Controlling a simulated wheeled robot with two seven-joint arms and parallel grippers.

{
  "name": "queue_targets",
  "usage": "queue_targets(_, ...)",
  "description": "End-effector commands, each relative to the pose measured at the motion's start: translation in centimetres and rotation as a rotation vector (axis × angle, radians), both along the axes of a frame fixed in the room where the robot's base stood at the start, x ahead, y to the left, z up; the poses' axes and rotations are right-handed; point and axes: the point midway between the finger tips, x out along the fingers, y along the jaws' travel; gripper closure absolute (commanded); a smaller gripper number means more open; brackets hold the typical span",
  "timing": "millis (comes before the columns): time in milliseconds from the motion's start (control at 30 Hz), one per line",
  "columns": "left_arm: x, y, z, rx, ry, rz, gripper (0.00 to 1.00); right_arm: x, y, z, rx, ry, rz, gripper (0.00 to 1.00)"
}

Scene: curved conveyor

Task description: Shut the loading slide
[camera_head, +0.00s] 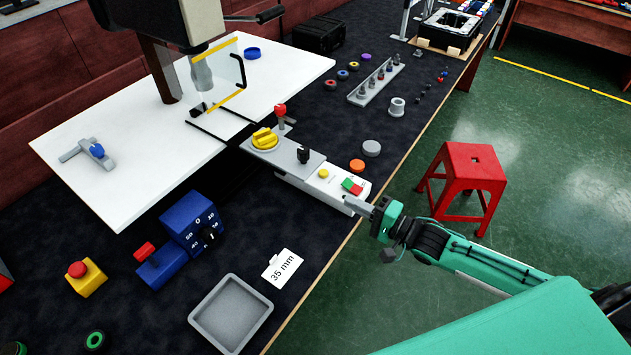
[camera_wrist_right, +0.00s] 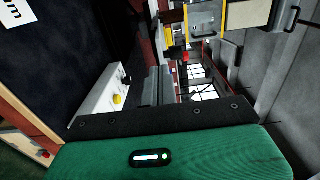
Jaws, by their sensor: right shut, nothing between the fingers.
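I cannot tell for certain which part is the loading slide. A white control box (camera_head: 322,188) with yellow, green and red buttons extends from the plate toward the table edge; it also shows in the wrist view (camera_wrist_right: 104,103). My right gripper (camera_head: 350,202) is shut and empty, its tip close to the box's near end; contact is unclear. My left gripper is out of view.
A clear guard with yellow edges (camera_head: 228,98) and a black handle stands on the white board (camera_head: 105,180). A grey tray (camera_head: 231,310), a 35 mm card (camera_head: 282,270) and a blue dial box (camera_head: 192,222) lie nearer. A red stool (camera_head: 470,182) stands off the table.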

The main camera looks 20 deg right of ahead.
Motion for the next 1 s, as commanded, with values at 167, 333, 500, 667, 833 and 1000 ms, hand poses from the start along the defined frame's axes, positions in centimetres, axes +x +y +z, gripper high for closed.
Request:
queue_targets(167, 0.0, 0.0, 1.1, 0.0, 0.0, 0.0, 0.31, 2.3, 1.8, 0.4, 0.0, -0.002, -0.001, 1.0)
queue_targets(333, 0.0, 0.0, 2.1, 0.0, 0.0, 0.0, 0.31, 4.6, 3.5, 0.4, 0.001, -0.003, -0.002, 1.0)
queue_targets(500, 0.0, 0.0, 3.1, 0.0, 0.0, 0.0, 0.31, 6.8, 5.2, 0.4, 0.0, -0.003, -0.002, 1.0)
queue_targets(667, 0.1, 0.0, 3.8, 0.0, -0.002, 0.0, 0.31, 8.2, 6.4, 0.2, -0.001, -0.001, -0.002, 1.0)
queue_targets(833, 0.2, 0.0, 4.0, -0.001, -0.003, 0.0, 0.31, 8.9, 6.9, 0.1, -0.002, -0.002, -0.001, 1.0)
queue_targets(1000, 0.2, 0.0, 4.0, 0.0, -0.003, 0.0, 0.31, 9.0, 6.9, -0.1, -0.002, 0.0, -0.001, 1.0)
